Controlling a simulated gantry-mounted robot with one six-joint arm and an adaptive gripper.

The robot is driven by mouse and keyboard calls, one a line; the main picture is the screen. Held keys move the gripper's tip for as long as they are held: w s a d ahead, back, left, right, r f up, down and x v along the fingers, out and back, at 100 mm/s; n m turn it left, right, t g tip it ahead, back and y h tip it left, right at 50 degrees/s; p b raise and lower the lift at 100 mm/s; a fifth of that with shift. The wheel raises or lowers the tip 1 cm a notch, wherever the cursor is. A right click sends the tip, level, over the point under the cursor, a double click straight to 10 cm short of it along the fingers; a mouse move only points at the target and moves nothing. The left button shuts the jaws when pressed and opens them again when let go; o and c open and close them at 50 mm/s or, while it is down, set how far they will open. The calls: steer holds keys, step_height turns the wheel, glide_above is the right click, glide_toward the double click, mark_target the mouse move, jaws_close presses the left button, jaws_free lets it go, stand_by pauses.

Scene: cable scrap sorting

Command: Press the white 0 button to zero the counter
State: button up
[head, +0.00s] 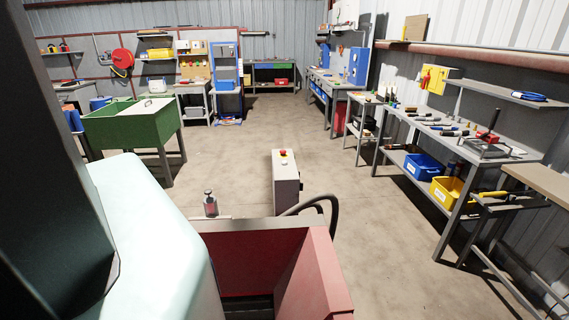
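A grey box-shaped pedestal (287,190) stands on the floor at the middle of the head view, behind the red bin. On its top is a red button (283,152), with a small pale spot (284,161) in front of it. The spot is too small to tell whether it is a white button, and no 0 can be read. No counter display can be made out. My gripper is not in view; a large pale part and a dark part of my own body fill the left side.
A red open bin (322,275) is close in front, with a small metal object (210,204) at its far left edge. A dark hose (333,212) curves beside the pedestal. A green bin (133,122) stands left, a cluttered workbench (455,150) right. The floor beyond the pedestal is clear.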

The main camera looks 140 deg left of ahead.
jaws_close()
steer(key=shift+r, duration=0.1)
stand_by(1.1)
